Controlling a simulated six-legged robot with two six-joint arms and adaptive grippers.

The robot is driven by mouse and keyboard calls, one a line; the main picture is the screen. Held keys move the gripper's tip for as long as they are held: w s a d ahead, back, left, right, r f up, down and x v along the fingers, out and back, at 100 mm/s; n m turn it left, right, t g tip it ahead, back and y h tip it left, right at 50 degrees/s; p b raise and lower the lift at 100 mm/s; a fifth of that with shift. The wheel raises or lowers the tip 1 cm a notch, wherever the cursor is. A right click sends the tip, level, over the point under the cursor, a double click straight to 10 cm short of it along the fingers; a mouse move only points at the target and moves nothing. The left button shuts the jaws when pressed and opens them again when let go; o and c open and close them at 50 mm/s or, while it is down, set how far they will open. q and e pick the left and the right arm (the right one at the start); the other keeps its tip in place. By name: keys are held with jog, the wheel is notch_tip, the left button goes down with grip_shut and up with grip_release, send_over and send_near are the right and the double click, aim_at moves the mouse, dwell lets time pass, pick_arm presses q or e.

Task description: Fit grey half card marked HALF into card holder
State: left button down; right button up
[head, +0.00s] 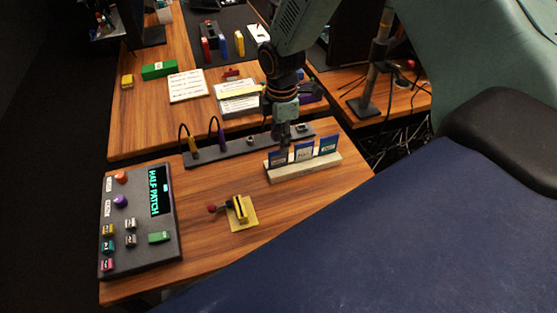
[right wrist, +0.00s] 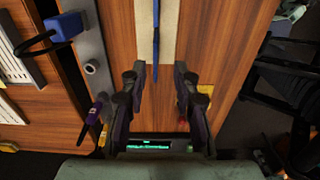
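The card holder (head: 308,172) is a long pale bar on the wooden desk in the head view. Blue-and-white cards (head: 327,146) stand upright in it. Between them stands a paler, greyish card (head: 303,152); its print is too small to read surely. My right gripper (head: 284,140) is pointed down over the holder's left part, close to the left card. My left gripper is not in view.
A dark panel (head: 140,250) with buttons and a HALF PATCH screen stands at left. A yellow block with a red-knobbed lever (head: 238,210) sits in front of the holder. A dark cable strip (head: 235,150) lies behind.

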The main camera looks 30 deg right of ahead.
aim_at(278, 151)
jog(key=f, duration=0.4)
jog(key=shift+w+a+f, duration=0.2)
jog(key=shift+w+f, duration=0.1)
jog(key=shift+f, duration=0.35)
jog(key=shift+w+f, duration=0.15)
jog(key=shift+f, duration=0.05)
jog(key=shift+r, duration=0.1)
jog(key=c, duration=0.6)
grip_shut()
